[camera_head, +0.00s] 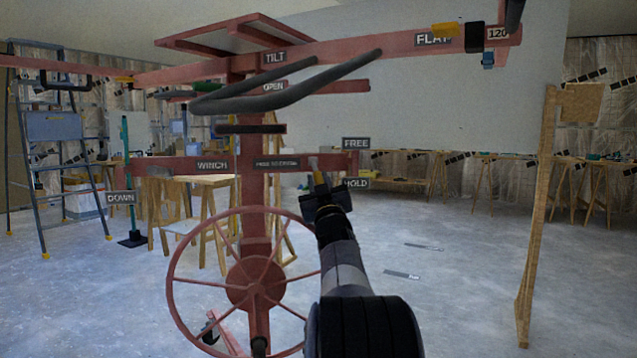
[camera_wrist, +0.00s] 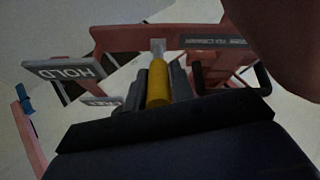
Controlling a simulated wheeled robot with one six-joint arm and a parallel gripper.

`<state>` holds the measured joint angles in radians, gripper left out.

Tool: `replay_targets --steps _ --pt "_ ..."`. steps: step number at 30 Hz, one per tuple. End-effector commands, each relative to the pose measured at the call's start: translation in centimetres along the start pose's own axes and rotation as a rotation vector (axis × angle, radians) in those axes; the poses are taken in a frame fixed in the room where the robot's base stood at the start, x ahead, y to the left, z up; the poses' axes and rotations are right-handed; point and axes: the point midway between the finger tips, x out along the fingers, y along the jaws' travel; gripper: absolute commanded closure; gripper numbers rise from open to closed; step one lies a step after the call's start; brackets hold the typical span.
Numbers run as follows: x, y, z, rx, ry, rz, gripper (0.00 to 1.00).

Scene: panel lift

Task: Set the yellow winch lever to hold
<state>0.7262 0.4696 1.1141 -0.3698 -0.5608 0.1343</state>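The yellow winch lever (camera_head: 319,179) is on the red lift frame, just left of the FREE plate (camera_head: 356,143) and the HOLD plate (camera_head: 356,184). Its grey shank runs up to the red crossbar. In the wrist view the yellow grip (camera_wrist: 158,85) lies between the two dark fingers of my gripper (camera_wrist: 160,88), which sit close against both its sides. My gripper (camera_head: 322,196) hides the lever's lower end in the head view. In the wrist view the HOLD plate (camera_wrist: 65,70) appears upside down at left; a second plate (camera_wrist: 103,102) is partly hidden.
The large red handwheel (camera_head: 252,282) is below and left of my gripper. A dark bent handle (camera_head: 285,97) hangs above. A wooden post (camera_head: 540,210) stands at right. The pale panel (camera_head: 420,95) is behind. Floor between wheel and post is mostly clear.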

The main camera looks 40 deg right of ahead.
Motion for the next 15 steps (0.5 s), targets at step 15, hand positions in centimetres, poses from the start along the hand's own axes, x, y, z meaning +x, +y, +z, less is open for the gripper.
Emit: replay_targets --steps 15 --pt "-0.11 0.03 0.03 0.0 -0.001 0.0 0.58"
